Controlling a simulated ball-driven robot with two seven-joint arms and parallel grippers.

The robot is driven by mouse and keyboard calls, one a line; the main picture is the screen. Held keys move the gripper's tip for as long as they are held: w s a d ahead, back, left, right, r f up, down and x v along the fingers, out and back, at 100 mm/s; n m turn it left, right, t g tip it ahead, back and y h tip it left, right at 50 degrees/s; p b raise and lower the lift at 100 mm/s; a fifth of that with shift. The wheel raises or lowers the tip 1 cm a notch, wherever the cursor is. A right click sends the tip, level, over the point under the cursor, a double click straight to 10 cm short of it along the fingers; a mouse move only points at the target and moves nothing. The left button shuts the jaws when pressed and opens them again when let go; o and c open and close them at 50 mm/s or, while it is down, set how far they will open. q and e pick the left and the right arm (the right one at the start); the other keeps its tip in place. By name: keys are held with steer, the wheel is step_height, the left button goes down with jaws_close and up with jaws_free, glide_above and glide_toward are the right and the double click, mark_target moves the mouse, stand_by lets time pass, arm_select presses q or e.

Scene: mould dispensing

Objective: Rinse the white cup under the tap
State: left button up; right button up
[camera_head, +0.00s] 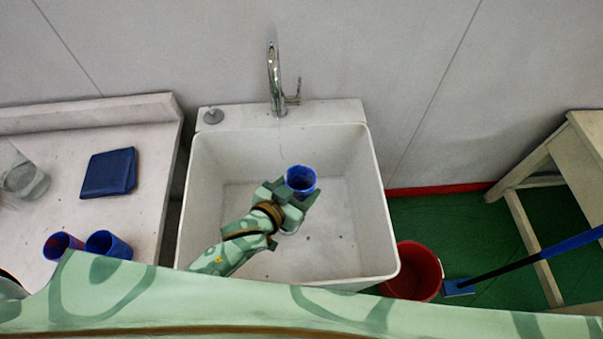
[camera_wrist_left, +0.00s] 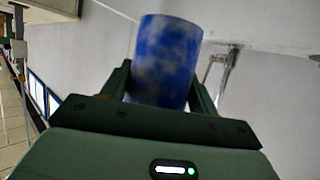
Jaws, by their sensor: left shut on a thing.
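The cup in my left gripper (camera_head: 300,193) looks blue with whitish blotches, not plain white. The left gripper is shut on this cup (camera_head: 301,179) and holds it over the white sink basin (camera_head: 345,250), its open mouth facing up toward the head camera. In the left wrist view the cup (camera_wrist_left: 166,62) stands between the two fingers. The chrome tap (camera_head: 274,80) stands at the back of the sink, behind the cup and apart from it. A thin faint line shows below the spout; I cannot tell if it is water. My right gripper is not in view.
Two blue cups, one reddish inside (camera_head: 62,245) and one beside it (camera_head: 107,244), stand on the left counter (camera_head: 150,180). A folded blue cloth (camera_head: 109,172) and a clear glass vessel (camera_head: 24,180) are there too. A red bucket (camera_head: 425,272) and a wooden stool (camera_head: 530,225) stand right.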

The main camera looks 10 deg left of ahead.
arm_select(q)
steer(key=shift+w+d+r, duration=0.15)
steer(key=shift+w+d, duration=0.05)
steer(key=shift+d, duration=0.05)
steer(key=shift+w+a+f+b, duration=0.2)
steer(key=shift+w+a+b, duration=0.1)
steer(key=shift+w+b, duration=0.25)
steer(key=w+a+f+b, duration=0.2)
steer(key=w+a+b, duration=0.3)
steer(key=w, duration=0.6)
steer(key=shift+a, duration=0.7)
steer(key=shift+d, duration=0.1)
steer(key=shift+w+d+f, duration=0.1)
steer(key=shift+w+d, duration=0.2)
steer(key=shift+d, duration=0.15)
steer(key=shift+s+a+p, duration=0.1)
steer(key=shift+a+p, duration=0.05)
steer(key=shift+p, duration=0.15)
